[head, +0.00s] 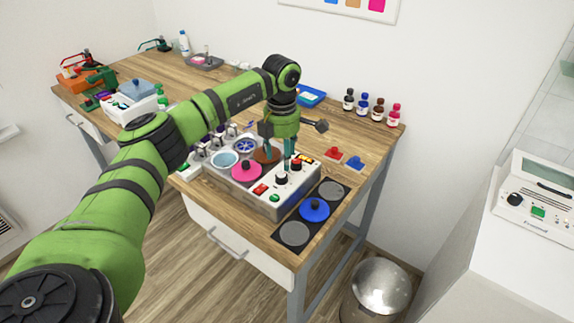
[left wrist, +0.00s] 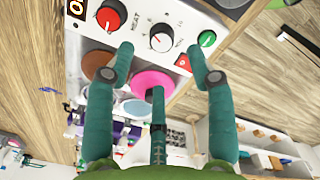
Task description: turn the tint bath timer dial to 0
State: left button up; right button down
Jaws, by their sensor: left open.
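The tint bath (head: 262,200) is a white box with round wells and a sloped control panel at the front of the wooden table. Its panel has a black dial (head: 281,178) and a red dial (head: 297,163). In the left wrist view the black dial (left wrist: 161,38) sits on a white scale, with the red dial (left wrist: 110,15) to its left and the word HEAT between them. Its pointer setting is too small to read. My left gripper (head: 289,169) is open over the panel, its fingers (left wrist: 158,60) spread on either side below the black dial, apparently not touching it. My right gripper is not in view.
A green button (head: 274,198) and a red switch (head: 261,189) sit near the dials. A black mat (head: 326,212) with a blue lid (head: 314,209) lies right of the bath. Bottles (head: 378,108) stand at the back.

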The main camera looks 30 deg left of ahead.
aim_at(281, 175)
pick_arm(q)
jog(key=f, duration=0.1)
jog(key=f+p, duration=0.1)
jog(key=shift+s+a+f+p, duration=0.15)
jog(key=shift+s+f+p, duration=0.15)
jog(key=shift+s+f, duration=0.05)
notch_tip(281, 175, down, 3)
jog(key=shift+w+f+p, duration=0.1)
jog(key=shift+w+p, duration=0.05)
jog(key=shift+p, duration=0.35)
jog(key=shift+a+f, duration=0.1)
jog(key=shift+f, duration=0.25)
grip_shut()
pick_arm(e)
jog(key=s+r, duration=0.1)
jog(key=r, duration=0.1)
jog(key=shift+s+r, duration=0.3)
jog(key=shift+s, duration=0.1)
